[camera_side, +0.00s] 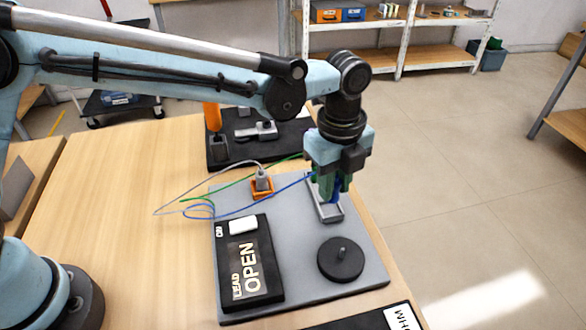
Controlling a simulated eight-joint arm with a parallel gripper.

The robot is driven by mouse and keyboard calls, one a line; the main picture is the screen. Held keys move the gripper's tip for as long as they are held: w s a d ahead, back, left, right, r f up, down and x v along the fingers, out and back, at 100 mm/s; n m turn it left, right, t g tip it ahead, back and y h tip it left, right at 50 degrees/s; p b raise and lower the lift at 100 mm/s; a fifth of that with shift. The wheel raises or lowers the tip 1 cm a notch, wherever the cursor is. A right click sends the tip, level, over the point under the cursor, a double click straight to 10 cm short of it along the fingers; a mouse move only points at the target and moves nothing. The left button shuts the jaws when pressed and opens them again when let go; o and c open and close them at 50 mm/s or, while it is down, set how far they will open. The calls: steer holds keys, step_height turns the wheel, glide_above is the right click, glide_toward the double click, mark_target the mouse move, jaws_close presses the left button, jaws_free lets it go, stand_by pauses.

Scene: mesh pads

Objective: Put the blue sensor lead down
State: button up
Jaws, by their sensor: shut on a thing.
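My gripper (334,194) points down over the right part of a grey board (300,245). It is shut on the blue sensor lead (270,193), whose end is mostly hidden between the fingers. The lead's blue wire runs left from the gripper and loops at the board's left edge. A light grey metal tray (326,214) lies directly under the fingers. I cannot tell whether the lead's end touches it.
A black "LEAD OPEN" box (262,289) and a black round disc with a post (341,258) sit in front. An orange block with a grey plug (262,186) stands left of the gripper. A black board (233,155) with fixtures lies behind. The table's right edge is close.

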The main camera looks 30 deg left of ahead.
steer(key=shift+w+a+f, duration=0.25)
steer(key=shift+w+f, duration=0.15)
steer(key=shift+w, duration=0.05)
steer(key=shift+f, duration=1.9)
steer(key=shift+f, duration=0.1)
steer(key=o, duration=0.9)
